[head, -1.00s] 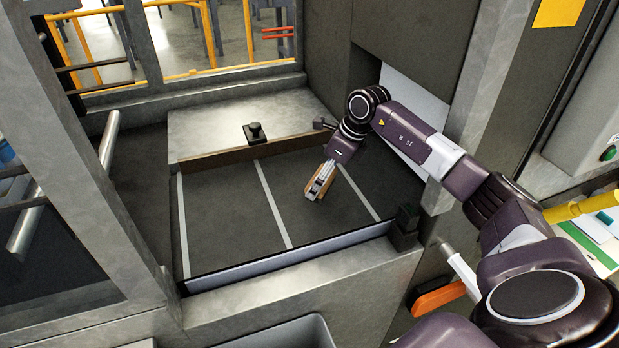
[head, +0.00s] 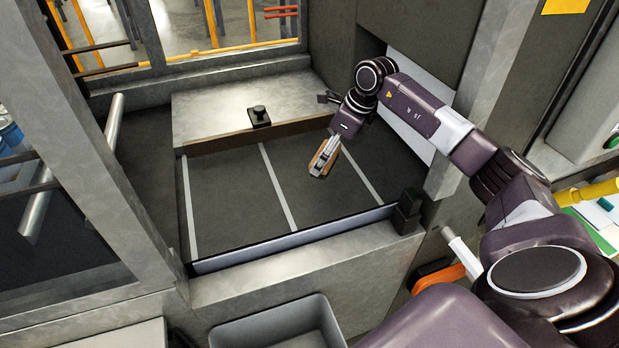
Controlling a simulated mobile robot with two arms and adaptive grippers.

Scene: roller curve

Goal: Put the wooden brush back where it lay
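The wooden brush (head: 317,166) shows as a brown wooden piece at the fingers of my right gripper (head: 325,157). The fingers appear shut on it, and they partly hide it. My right arm comes in from the right, with the gripper pointing down over the dark striped surface (head: 235,190), between its middle and right white lines. I cannot tell whether the brush touches that surface or hangs just above it. My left gripper is not in view.
A brown wooden strip (head: 215,143) and a metal ledge with a black knob (head: 259,116) bound the back. A pale front rail (head: 290,241) and black block (head: 407,211) edge the near side. A grey bin (head: 280,326) and orange handle (head: 438,277) are nearer.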

